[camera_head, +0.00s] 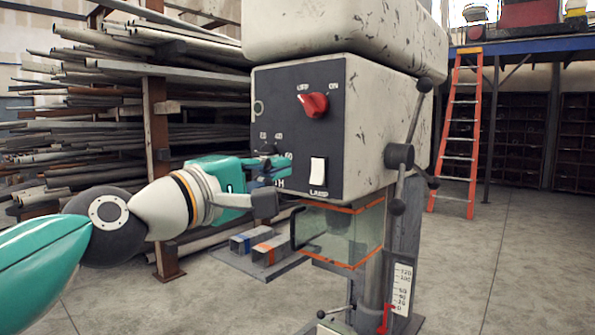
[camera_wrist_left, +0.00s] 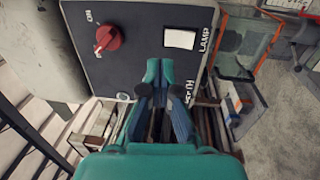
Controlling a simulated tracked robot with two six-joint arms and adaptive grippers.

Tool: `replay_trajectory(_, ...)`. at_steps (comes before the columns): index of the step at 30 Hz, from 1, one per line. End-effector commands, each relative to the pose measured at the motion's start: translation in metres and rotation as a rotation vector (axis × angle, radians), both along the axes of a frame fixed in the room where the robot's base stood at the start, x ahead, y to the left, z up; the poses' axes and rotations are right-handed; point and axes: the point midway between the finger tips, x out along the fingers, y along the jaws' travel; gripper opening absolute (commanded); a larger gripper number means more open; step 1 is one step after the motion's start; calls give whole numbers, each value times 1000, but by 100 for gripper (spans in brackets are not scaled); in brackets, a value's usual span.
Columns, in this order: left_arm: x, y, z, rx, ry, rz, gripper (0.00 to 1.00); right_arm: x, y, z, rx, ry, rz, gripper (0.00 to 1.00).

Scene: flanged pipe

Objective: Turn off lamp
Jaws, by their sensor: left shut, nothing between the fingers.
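The lamp switch (camera_head: 318,172) is a white rocker on the dark control panel (camera_head: 325,85) of the drill press, above the word LAMP. It also shows in the left wrist view (camera_wrist_left: 180,39). My left gripper (camera_head: 284,169) is shut and empty in front of the panel, to the left of the switch. In the left wrist view its closed fingertips (camera_wrist_left: 159,68) are beside the switch and do not cover it. I cannot tell whether they touch the panel. The gripper hides part of the dial marked DEPTH. My right gripper is not in view.
A red OFF/ON knob (camera_head: 314,105) sits above the switch. A clear guard with orange edges (camera_head: 340,235) hangs below the head, and a lever handle (camera_head: 399,157) stands at its right. Pipe racks (camera_head: 156,160) are behind at left. The floor at right is open before an orange ladder (camera_head: 457,130).

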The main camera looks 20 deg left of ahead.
Motion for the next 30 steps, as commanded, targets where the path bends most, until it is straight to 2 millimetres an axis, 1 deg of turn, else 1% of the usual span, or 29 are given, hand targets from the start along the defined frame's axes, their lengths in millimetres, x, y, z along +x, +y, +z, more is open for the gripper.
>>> replay_trajectory(1,-11,3,2,1,1,-2,0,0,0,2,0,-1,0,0)
replay_trajectory(3,-24,7,3,-1,1,-4,0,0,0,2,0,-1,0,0)
replay_trajectory(6,-40,13,5,1,2,-6,0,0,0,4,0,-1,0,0)
replay_trajectory(9,-52,17,6,0,4,-8,0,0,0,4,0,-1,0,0)
replay_trajectory(12,-59,19,7,0,4,-9,0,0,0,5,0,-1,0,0)
replay_trajectory(17,-62,20,6,1,5,-9,0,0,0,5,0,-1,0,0)
replay_trajectory(30,-62,20,7,0,5,-9,0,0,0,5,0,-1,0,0)
